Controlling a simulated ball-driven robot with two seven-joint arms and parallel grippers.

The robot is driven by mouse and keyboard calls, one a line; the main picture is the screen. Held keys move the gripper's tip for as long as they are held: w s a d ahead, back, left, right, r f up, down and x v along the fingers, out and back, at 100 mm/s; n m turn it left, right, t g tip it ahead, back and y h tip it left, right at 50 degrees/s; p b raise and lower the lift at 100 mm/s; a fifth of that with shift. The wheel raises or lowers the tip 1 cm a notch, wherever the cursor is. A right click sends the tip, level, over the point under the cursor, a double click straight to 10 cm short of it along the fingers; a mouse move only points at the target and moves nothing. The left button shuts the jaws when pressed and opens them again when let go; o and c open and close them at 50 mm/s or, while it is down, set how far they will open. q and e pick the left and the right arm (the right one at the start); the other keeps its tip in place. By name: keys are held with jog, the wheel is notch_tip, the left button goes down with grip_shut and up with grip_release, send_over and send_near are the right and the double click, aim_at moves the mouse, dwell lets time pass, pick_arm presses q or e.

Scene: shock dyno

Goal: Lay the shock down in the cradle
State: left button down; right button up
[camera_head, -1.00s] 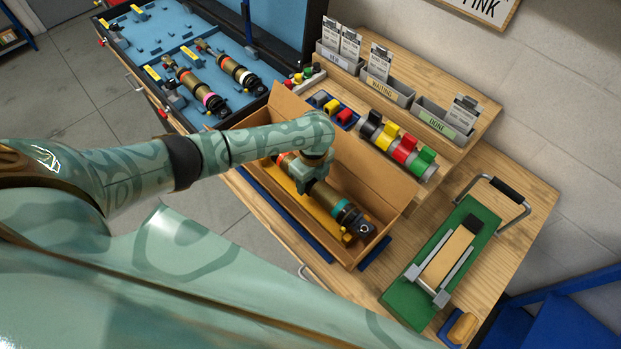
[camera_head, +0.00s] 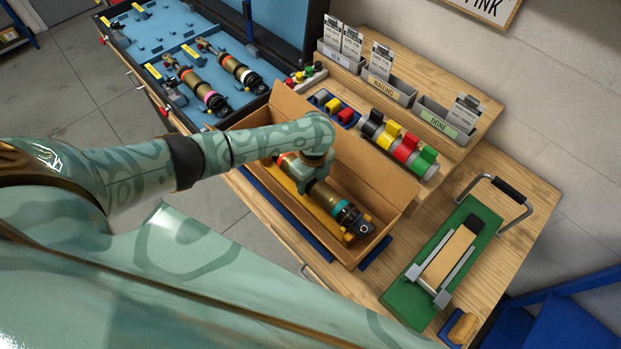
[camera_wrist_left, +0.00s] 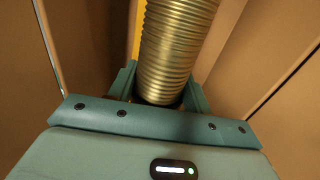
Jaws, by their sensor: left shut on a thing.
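The shock (camera_head: 325,196) has a bronze threaded body, a teal ring and a black end with an eye. It lies lengthwise inside the open cardboard box, at or just above the yellow cradle (camera_head: 318,218); I cannot tell whether it touches. My left gripper (camera_head: 309,181) reaches down into the box and is shut on the shock's body. In the left wrist view the ribbed bronze body (camera_wrist_left: 176,50) runs between the two teal fingers (camera_wrist_left: 160,92), with a strip of yellow behind it. My arm hides part of the shock's far end. My right gripper is not in view.
The cardboard box's (camera_head: 380,168) walls stand close around the gripper. A blue tray (camera_head: 214,88) with two other shocks is at the upper left. Coloured clamps (camera_head: 398,143) stand behind the box, and a green fixture (camera_head: 405,293) is to the right.

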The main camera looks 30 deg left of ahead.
pick_arm(q)
jog(key=shift+f+b, duration=0.65)
jog(key=shift+f, duration=0.25)
jog(key=c, duration=0.6)
grip_release()
jog(key=shift+o, duration=0.2)
jog(key=shift+s, duration=0.1)
notch_tip(320, 180, up, 16)
jog(key=w+p, duration=0.1)
jog(key=p, duration=0.5)
jog(key=shift+d, duration=0.3)
jog(key=shift+w+d, duration=0.1)
